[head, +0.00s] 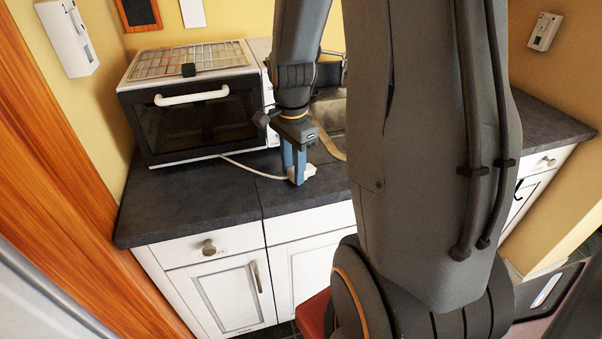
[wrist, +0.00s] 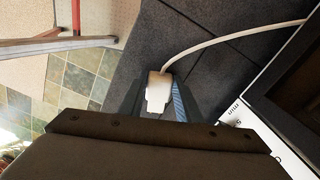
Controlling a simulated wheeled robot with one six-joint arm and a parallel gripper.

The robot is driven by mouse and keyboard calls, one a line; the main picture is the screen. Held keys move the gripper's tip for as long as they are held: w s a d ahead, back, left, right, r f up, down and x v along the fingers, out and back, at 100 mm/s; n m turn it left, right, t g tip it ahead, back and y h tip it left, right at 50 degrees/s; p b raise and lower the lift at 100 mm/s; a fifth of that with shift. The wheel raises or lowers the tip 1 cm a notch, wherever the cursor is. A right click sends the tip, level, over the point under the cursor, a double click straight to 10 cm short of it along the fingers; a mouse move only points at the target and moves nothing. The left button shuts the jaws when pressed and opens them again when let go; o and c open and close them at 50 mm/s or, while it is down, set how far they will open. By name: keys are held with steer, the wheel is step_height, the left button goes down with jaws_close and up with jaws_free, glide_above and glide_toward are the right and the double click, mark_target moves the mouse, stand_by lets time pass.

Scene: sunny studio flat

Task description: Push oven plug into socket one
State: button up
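The white oven plug (head: 308,171) is at the fingertips of my gripper (head: 296,178), low over the dark worktop near its front edge. In the wrist view the plug (wrist: 157,88) sits between the two fingers (wrist: 158,100), which appear to close on both its sides. I cannot tell whether the plug touches the worktop. A white cable (wrist: 225,38) runs from the plug to the oven (head: 200,112) at the left of the worktop. I cannot make out socket one for certain.
White boxes hang on the wall at left (head: 68,38) and right (head: 545,31); what they are is unclear. The dark worktop (head: 190,203) is clear in front of the oven. A sink (head: 329,108) lies behind my gripper. My arm hides the worktop's middle right.

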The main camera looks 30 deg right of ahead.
steer(key=shift+c, duration=0.8)
steer(key=shift+r, duration=0.2)
steer(key=shift+r+p, duration=2.25)
steer(key=shift+r, duration=0.1)
